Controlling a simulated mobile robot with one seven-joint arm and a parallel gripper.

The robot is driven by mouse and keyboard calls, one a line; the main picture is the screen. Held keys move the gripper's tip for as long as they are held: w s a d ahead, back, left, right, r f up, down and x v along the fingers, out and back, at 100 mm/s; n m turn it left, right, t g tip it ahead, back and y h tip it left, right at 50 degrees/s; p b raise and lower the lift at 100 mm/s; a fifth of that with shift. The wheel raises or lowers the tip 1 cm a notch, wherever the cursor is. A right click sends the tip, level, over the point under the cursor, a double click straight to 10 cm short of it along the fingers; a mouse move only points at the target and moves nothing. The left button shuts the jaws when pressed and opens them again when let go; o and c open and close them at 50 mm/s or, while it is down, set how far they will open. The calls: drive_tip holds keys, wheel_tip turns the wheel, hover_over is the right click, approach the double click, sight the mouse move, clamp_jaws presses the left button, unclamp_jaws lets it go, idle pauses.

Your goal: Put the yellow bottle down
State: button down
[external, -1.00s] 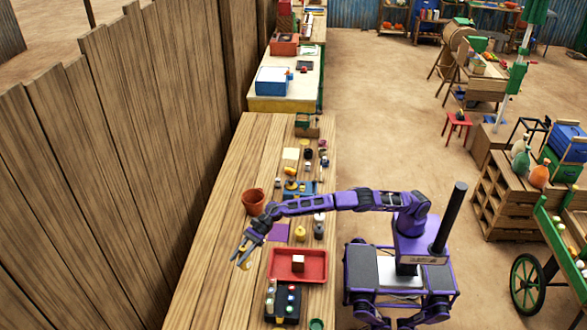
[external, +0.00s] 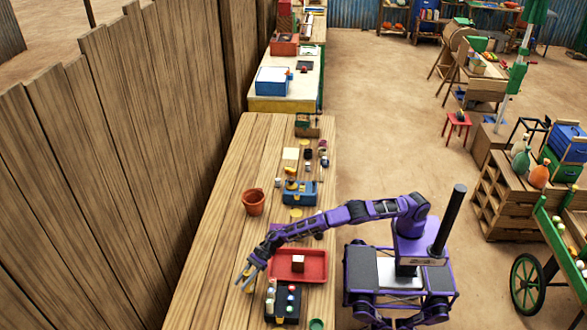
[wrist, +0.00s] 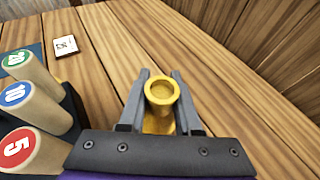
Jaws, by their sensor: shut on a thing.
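The yellow bottle (wrist: 161,92) is between the two fingers of my gripper (wrist: 161,82) in the wrist view, and its round, open-looking top faces the camera. My gripper is shut on it. In the external view my gripper (external: 250,279) is over the front left part of the wooden table (external: 215,225), left of the dark rack, and the yellow bottle (external: 246,273) is a small yellow patch at the fingers. The bottle's lower part is hidden in the wrist view, and I cannot tell whether its base touches the table.
A dark rack (external: 282,315) with numbered pegs stands right of my gripper; it shows at the left in the wrist view. A red tray (external: 315,268) holding a block lies behind it. An orange pot (external: 253,202) stands farther back. Bare wood lies around the bottle's left side.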

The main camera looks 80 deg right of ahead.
drive_tip(key=shift+f, duration=0.95)
drive_tip(key=shift+f+b, duration=0.2)
drive_tip(key=shift+b, duration=0.1)
drive_tip(key=c, duration=0.6)
unclamp_jaws()
drive_tip(key=shift+r, duration=0.1)
drive_tip(key=shift+r+p, duration=0.15)
drive_tip(key=shift+p, duration=0.25)
drive_tip(key=v, duration=1.2)
